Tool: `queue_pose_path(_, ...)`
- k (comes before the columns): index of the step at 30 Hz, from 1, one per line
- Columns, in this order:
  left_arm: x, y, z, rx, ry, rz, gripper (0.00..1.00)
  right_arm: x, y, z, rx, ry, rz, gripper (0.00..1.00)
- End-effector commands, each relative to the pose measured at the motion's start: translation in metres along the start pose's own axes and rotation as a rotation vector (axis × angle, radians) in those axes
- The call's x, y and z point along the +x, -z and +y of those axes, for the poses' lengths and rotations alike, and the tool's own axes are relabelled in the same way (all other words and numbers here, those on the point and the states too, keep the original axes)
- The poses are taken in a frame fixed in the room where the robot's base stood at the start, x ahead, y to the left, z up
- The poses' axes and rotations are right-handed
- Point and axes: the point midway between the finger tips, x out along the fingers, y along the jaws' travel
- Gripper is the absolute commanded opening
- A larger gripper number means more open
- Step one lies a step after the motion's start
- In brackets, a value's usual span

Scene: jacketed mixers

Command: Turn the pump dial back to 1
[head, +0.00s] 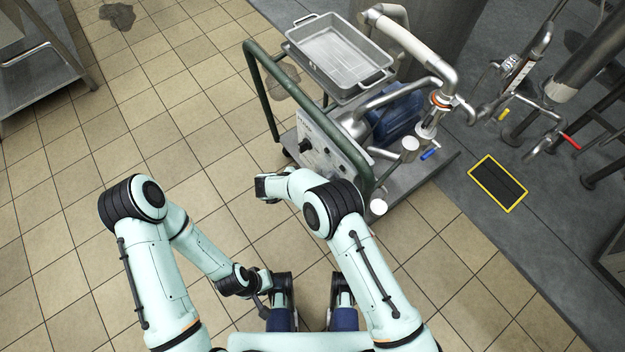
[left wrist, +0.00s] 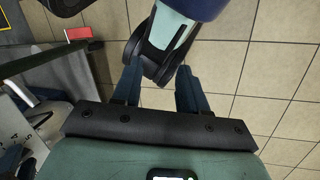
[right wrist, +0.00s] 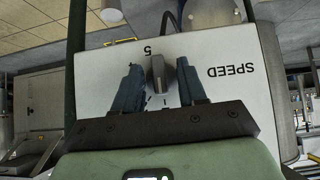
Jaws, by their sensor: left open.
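The pump's white control panel (head: 322,150) faces my arms on the cart in the head view. Its dark pump dial (right wrist: 157,75) shows in the right wrist view, with an upside-down "SPEED" label at its right and a "5" at its upper left. I cannot tell which mark the dial points at. My right gripper (right wrist: 159,82) is open; its fingers appear on either side of the dial, with gaps. In the head view the right gripper (head: 264,187) is in front of the panel, apart from it. My left gripper (left wrist: 157,88) is open and empty, low near my base.
The cart's green handle frame (head: 264,88) rises around the panel. A metal tray (head: 338,52) sits on top of the cart, with pipes and valves at the right. A steel table (head: 40,72) stands far left.

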Motion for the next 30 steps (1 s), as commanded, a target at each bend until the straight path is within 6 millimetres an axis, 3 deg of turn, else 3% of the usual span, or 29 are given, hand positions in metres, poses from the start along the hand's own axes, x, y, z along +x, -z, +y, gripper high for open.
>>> queue_pose_path(11,-0.002,-0.003,0.001,0.001,0.0,-0.007,0.43,-0.01,0.0,0.0,0.0,0.0,-0.001,0.4)
queue_pose_path(24,-0.015,-0.017,0.004,0.003,0.001,-0.048,0.43,-0.103,0.001,-0.001,0.0,0.003,-0.001,0.4)
queue_pose_path(30,-0.018,-0.019,0.004,0.002,0.002,-0.053,0.43,-0.128,0.0,0.0,0.0,0.001,0.0,0.4)
